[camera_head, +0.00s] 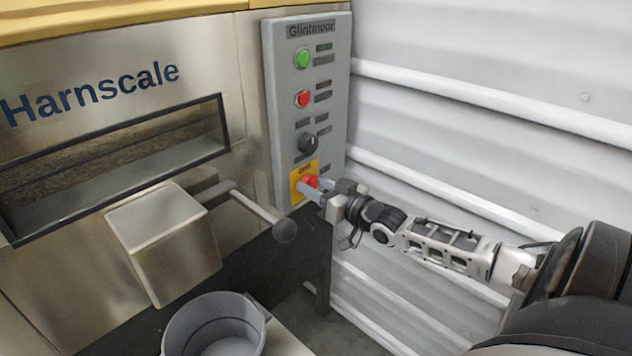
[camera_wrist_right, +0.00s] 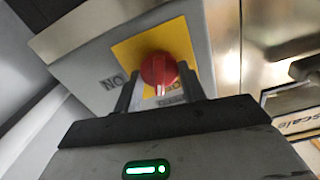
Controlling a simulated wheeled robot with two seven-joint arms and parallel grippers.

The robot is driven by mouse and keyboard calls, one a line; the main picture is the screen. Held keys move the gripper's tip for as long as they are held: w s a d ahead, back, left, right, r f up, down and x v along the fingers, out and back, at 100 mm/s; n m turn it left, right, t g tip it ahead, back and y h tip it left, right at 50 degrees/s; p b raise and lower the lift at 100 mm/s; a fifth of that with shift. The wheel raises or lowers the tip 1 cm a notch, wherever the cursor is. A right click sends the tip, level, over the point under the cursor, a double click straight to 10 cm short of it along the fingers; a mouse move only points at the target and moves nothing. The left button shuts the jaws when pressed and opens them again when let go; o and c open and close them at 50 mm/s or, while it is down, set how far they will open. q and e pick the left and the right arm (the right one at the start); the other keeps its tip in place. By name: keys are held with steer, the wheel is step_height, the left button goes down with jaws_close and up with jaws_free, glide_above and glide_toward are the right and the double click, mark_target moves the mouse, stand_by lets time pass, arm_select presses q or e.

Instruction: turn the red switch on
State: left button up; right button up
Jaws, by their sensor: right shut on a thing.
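The red switch (camera_head: 311,181) is a rotary knob on a yellow plate (camera_head: 295,187) at the bottom of the grey control panel (camera_head: 283,122). In the right wrist view the red switch (camera_wrist_right: 158,70) sits on its yellow plate (camera_wrist_right: 178,40), with "ON" printed to its left and other lettering partly hidden below it. My right gripper (camera_head: 313,189) reaches in from the right and is shut on the red switch. Its two fingers (camera_wrist_right: 160,92) show on either side of the knob in the wrist view. My left gripper is not in view.
Above the switch the panel has a green button (camera_head: 303,58), a red button (camera_head: 303,99) and a black knob (camera_head: 308,144). A lever with a round ball end (camera_head: 285,231) sticks out below left of my right gripper. A grey bucket (camera_head: 176,336) stands below the metal spout (camera_head: 165,240). A white ribbed wall (camera_head: 480,110) is at right.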

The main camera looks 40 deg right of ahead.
steer(key=shift+m+p, duration=0.3)
steer(key=shift+m, duration=1.6)
steer(key=m, duration=0.2)
steer(key=shift+m+p, duration=0.3)
steer(key=shift+p, duration=0.05)
steer(key=m, duration=0.3)
steer(key=shift+f+m, duration=0.15)
steer(key=shift+m, duration=0.15)
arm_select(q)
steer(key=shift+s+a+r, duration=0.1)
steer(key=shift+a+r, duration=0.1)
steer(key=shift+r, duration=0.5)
arm_select(e)
steer(key=shift+m, duration=1.9)
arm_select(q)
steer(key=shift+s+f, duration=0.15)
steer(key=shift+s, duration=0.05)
arm_select(e)
steer(key=o, duration=1)
steer(key=shift+d, duration=0.1)
